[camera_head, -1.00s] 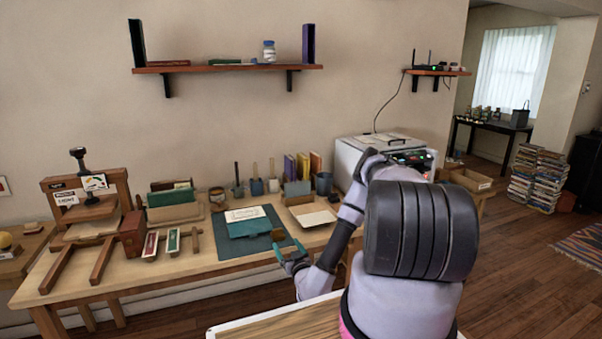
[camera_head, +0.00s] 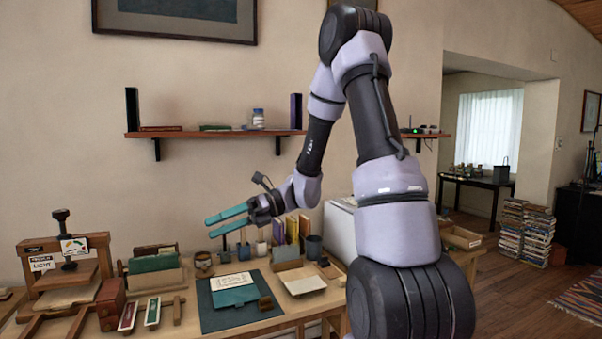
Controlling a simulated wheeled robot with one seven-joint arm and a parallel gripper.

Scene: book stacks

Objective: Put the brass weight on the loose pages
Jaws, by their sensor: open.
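My gripper (camera_head: 209,227), with teal fingers, is raised above the back of the workbench and points left. Its fingers are apart with nothing between them. A small brown-gold block (camera_head: 265,303), which looks like the brass weight, sits on the dark mat (camera_head: 214,320), to the right of a teal booklet (camera_head: 238,297). White printed pages (camera_head: 230,281) lie at the top of the booklet, with nothing on them. A cream sheet or tray (camera_head: 304,284) lies to the right of the mat. I cannot tell for sure which of these are the loose pages.
A wooden press (camera_head: 66,262) stands at the left of the bench. A green-filled file box (camera_head: 154,272), pots and upright books (camera_head: 292,229) line the back. A shelf (camera_head: 210,133) hangs on the wall above. A white machine (camera_head: 341,230) stands to the right.

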